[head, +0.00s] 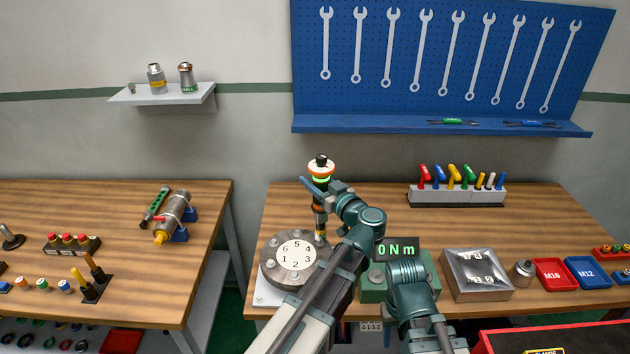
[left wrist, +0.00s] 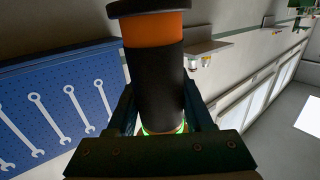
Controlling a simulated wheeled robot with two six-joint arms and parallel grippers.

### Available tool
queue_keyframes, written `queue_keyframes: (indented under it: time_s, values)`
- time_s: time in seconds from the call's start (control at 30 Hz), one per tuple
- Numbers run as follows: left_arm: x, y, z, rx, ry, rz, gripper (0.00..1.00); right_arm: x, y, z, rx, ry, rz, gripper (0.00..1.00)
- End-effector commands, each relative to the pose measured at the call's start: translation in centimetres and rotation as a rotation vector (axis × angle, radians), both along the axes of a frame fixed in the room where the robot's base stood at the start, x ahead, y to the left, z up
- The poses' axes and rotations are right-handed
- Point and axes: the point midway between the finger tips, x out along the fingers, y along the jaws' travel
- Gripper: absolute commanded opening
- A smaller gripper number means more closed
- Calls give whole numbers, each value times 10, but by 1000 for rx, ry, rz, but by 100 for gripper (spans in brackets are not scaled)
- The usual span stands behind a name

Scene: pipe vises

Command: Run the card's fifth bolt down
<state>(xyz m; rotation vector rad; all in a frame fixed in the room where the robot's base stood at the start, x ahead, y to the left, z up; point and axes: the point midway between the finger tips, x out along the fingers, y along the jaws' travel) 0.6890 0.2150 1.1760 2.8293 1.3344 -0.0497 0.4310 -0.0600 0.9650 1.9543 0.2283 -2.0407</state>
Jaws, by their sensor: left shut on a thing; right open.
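My left gripper (head: 322,190) is shut on an upright power driver (head: 320,168) with a black body, orange band and green ring. The driver fills the middle of the left wrist view (left wrist: 157,80), between the fingers. Its lower end points down at the back right rim of a round grey flange (head: 268,277), over a bolt there; I cannot tell whether it is seated. A white card (head: 297,255) numbered 1 to 6 lies on the flange, with several bolts around it. My right gripper (head: 405,270) is open, in front of the green torque box; its fingertips are unclear.
The torque display (head: 398,249) reads 0 Nm. To its right are a metal box (head: 476,270), a grey socket (head: 522,273), a red M16 tray (head: 555,274) and a blue M12 tray (head: 588,272). A hex key rack (head: 457,196) stands behind. A gap separates the benches.

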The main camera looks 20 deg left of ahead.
Motion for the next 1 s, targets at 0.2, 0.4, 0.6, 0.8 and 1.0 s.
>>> queue_keyframes:
  time_s: [0.2,0.4,0.6,0.8,1.0]
  values:
    - [0,0,0,2,-1,0,0,0,0,-1,0,0,0,50]
    - [0,0,-6,2,-1,0,0,0,0,-6,0,0,0,50]
    - [0,0,-7,2,-1,0,0,0,0,-7,0,0,0,50]
    - [0,0,-7,2,-1,0,0,0,0,-7,0,0,0,50]
    - [0,0,-7,2,-1,0,0,0,0,-7,0,0,0,50]
